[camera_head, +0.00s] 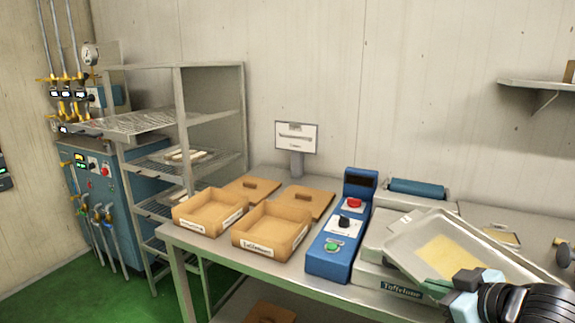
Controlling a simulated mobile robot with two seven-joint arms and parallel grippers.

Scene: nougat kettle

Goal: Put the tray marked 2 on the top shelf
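A shallow grey metal tray (507,262) with a yellow slab in it is at the lower right, tilted and above the table equipment. No number 2 is readable on it. My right gripper (468,284) is at the tray's near edge and appears shut on it; the fingertips are partly hidden. My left gripper is not in view. The grey metal rack (181,110) stands at the left against the wall. Its top wire shelf (130,122) looks empty. A lower shelf (150,165) holds pale flat pieces.
The metal table carries two cardboard boxes (210,214) (262,245), lids (305,202), a blue control box (329,255) and a small sign (296,137). A blue machine with hoses (120,190) stands behind the rack. A wall shelf (540,87) is at the upper right. Green floor shows at lower left.

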